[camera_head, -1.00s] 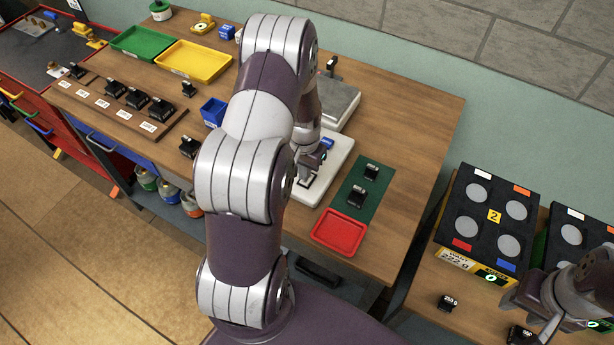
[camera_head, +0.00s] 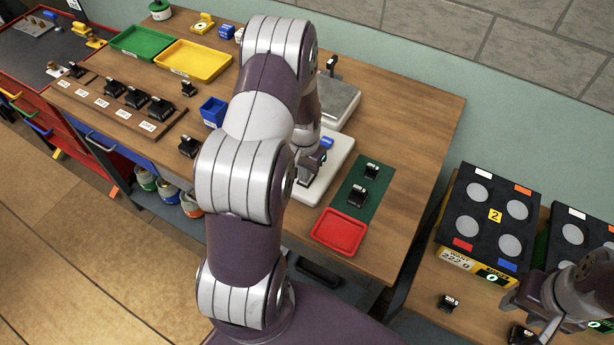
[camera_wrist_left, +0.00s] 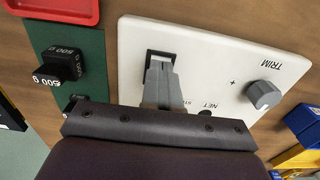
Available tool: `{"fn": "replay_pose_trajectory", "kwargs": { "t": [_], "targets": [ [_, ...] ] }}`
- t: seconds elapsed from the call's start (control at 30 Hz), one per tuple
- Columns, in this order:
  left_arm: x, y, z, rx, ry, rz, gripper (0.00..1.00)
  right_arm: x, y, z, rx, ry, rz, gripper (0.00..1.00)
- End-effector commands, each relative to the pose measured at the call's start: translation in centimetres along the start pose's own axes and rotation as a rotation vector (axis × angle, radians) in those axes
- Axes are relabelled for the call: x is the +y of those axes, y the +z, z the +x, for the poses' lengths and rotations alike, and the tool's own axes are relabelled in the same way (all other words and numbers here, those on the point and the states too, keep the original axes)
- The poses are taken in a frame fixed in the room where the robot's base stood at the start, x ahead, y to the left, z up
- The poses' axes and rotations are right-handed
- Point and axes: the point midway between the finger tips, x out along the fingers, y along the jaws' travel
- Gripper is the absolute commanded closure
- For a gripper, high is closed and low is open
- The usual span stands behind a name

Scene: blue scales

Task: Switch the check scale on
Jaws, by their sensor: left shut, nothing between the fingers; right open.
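The check scale appears to be the white unit (camera_head: 340,165) on the wooden bench, partly hidden behind my left arm. In the left wrist view its white top (camera_wrist_left: 215,60) carries a black rocker switch (camera_wrist_left: 152,54), a grey TRIM knob (camera_wrist_left: 263,95) and a NET label. My left gripper (camera_head: 304,182) is shut and empty, its fingertips (camera_wrist_left: 160,62) at the rocker, covering most of it. I cannot tell whether they touch it or which way it is tipped. No lit display is clear. My right gripper (camera_head: 518,312) is open at the lower right, by the side bench.
A green mat (camera_head: 345,205) with black weights and a red tray (camera_head: 340,232) lie right of the scale. A grey-plated scale (camera_head: 338,100) stands behind.

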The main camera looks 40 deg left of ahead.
Motion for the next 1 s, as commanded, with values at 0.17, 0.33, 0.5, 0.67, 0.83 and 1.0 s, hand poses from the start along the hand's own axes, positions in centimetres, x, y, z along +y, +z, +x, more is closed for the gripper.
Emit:
{"fn": "replay_pose_trajectory", "kwargs": {
  "t": [0.17,0.33,0.5,0.67,0.83,1.0],
  "targets": [
    [0.0,0.0,0.3,0.000,0.000,0.000,1.00,0.0,0.0,0.2,0.000,0.000,0.000,0.57],
    [0.0,0.0,0.6,0.000,0.000,0.000,1.00,0.0,0.1,0.4,0.000,0.000,0.000,0.57],
    [0.0,0.0,0.8,0.000,0.000,0.000,1.00,0.0,0.1,0.6,0.000,0.000,0.000,0.57],
    [0.0,0.0,0.5,0.000,0.000,0.000,1.00,0.0,0.0,0.3,0.000,0.000,0.000,0.57],
    [0.0,0.0,-1.1,0.000,0.000,0.000,1.00,0.0,-0.1,-1.2,0.000,0.000,0.000,0.57],
    [0.0,0.0,-3.1,0.000,0.000,0.000,1.00,0.0,-0.3,-2.8,0.000,0.000,0.000,0.57]
  ]
}}
